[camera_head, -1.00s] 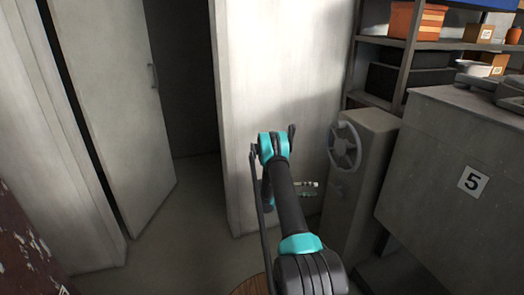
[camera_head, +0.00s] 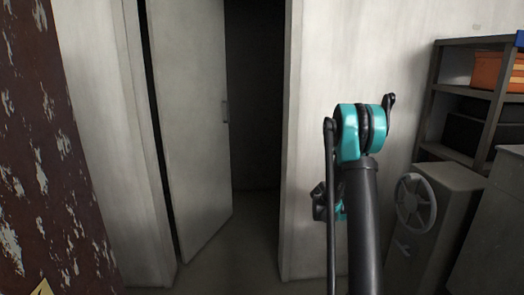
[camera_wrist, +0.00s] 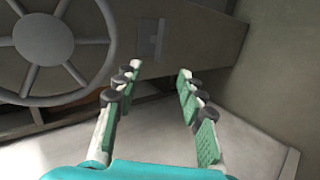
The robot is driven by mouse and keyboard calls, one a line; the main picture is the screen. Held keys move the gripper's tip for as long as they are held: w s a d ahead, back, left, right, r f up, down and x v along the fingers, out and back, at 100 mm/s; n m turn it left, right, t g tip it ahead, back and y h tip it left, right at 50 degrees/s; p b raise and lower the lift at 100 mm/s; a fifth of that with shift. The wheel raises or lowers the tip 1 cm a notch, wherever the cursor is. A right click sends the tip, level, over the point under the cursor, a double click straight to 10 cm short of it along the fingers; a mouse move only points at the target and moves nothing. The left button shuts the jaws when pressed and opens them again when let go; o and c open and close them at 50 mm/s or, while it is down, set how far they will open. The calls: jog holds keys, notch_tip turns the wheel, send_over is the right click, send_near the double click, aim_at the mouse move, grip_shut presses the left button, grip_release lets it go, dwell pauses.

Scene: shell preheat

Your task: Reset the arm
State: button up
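My arm shows in the head view, a black tube with a teal joint, rising in front of the pale wall right of the doorway. My gripper (camera_wrist: 160,88) shows in the wrist view with its two green-padded fingers spread apart and nothing between them. In the head view the fingers are mostly hidden behind the arm; only a small dark and teal part shows left of the tube. In the wrist view the gripper faces a grey cabinet with a spoked handwheel (camera_wrist: 45,38). The same handwheel shows in the head view (camera_head: 416,201), right of my arm.
A grey door (camera_head: 188,120) stands ajar at a dark doorway. A peeling dark red surface (camera_head: 40,150) is close at the left. Shelves (camera_head: 470,95) with an orange box (camera_head: 493,71) stand at the right, beside the safe-like cabinet (camera_head: 445,225). Floor is free before the doorway.

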jog(key=s+a+r+t+y, duration=0.1)
jog(key=s+a+y, duration=0.4)
jog(key=s+a, duration=0.7)
jog(key=s+a+r+t+y, duration=0.1)
jog(key=s+a+t+y, duration=0.2)
jog(key=s+a, duration=0.9)
jog(key=s+y, duration=0.2)
jog(key=s, duration=0.2)
jog(key=shift+s+r+n+y, duration=0.15)
jog(key=shift+r+n+y, duration=0.15)
jog(key=shift+y, duration=0.1)
jog(key=shift+c, duration=0.4)
